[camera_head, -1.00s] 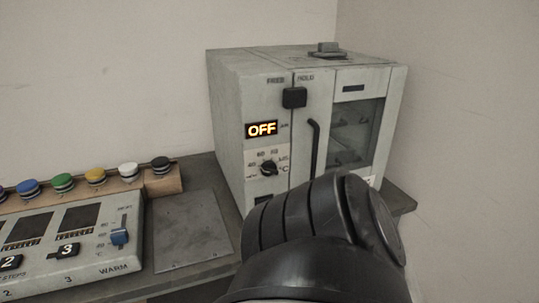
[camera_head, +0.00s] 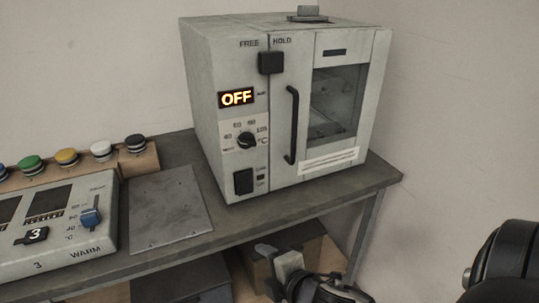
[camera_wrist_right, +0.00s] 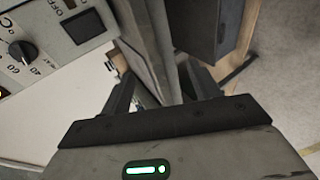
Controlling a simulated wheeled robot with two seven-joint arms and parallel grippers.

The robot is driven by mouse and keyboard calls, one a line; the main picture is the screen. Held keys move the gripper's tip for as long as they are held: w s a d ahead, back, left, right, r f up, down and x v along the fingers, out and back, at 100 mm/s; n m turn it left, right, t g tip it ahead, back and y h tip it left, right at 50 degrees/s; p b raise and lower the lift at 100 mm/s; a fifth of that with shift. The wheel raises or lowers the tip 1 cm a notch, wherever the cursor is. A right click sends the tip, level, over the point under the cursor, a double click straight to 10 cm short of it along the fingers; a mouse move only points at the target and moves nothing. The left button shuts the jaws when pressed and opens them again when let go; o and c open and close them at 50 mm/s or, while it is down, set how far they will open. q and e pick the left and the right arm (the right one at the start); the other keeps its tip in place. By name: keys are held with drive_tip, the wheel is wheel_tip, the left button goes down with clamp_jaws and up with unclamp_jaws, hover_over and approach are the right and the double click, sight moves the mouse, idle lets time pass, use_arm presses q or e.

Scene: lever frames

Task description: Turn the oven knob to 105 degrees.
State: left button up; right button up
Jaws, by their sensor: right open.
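The oven (camera_head: 205,110) stands on the bench, its door with the black handle (camera_head: 291,125) shut. Its black knob (camera_head: 246,141) sits on the front panel inside a printed temperature scale, below a lit display (camera_head: 236,98) reading OFF. The knob also shows at the left edge of the wrist view (camera_wrist_right: 22,51), with 40 and 60 printed near it. My right gripper (camera_head: 275,268) is low in front of the bench, below the oven and apart from the knob. Its two fingers (camera_wrist_right: 163,88) stand apart with nothing gripped. My left gripper is out of view.
A control box (camera_head: 75,232) and a row of coloured buttons (camera_head: 66,157) are at left. Boxes are under the bench.

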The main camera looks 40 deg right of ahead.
drive_tip(key=w+d+r+n+t+h+b, duration=0.2)
drive_tip(key=w+d+r+n+t, duration=0.15)
drive_tip(key=r+n, duration=0.5)
drive_tip(key=n+t+h, duration=0.2)
drive_tip(key=n, duration=0.2)
approach(249, 146)
drive_tip(key=p+x, duration=0.1)
drive_tip(key=x, duration=0.6)
drive_tip(key=shift+w, duration=0.35)
use_arm(q)
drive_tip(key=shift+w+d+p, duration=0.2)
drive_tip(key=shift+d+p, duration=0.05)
drive_tip(key=shift+p, duration=0.05)
use_arm(e)
drive_tip(key=shift+w+d, duration=0.1)
drive_tip(key=shift+w, duration=0.3)
drive_tip(key=c, duration=1)
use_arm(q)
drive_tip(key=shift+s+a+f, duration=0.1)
